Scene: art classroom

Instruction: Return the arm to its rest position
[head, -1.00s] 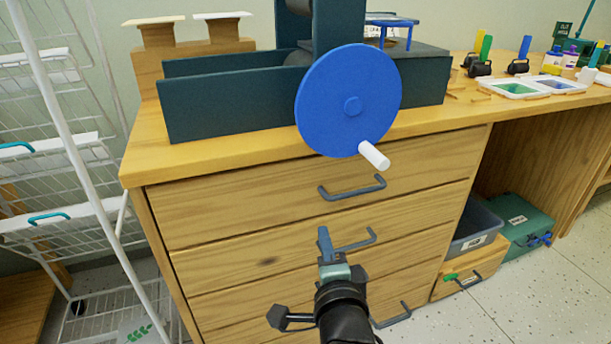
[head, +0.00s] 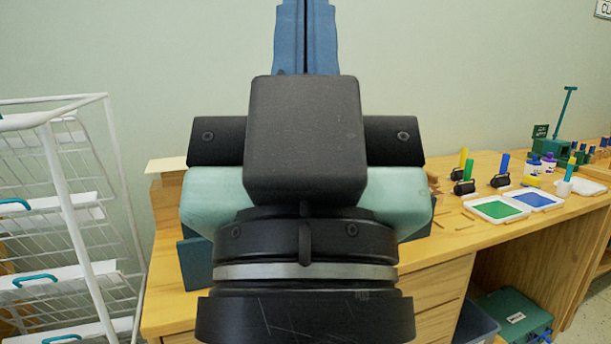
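My gripper (head: 306,40) is raised close in front of the head camera, seen from behind, and points upward. Its blue fingers stand side by side with only a thin dark line between them, and nothing shows held in them. The black and teal gripper body and wrist fill the middle of the view. They hide most of the dark teal machine (head: 194,262) on the wooden bench (head: 165,290), including its blue wheel.
A white wire rack (head: 75,190) with trays stands at the left. On the bench at right are a paint palette (head: 515,204), several small rollers and bottles. A dark bin (head: 476,325) and a green case (head: 515,312) sit below.

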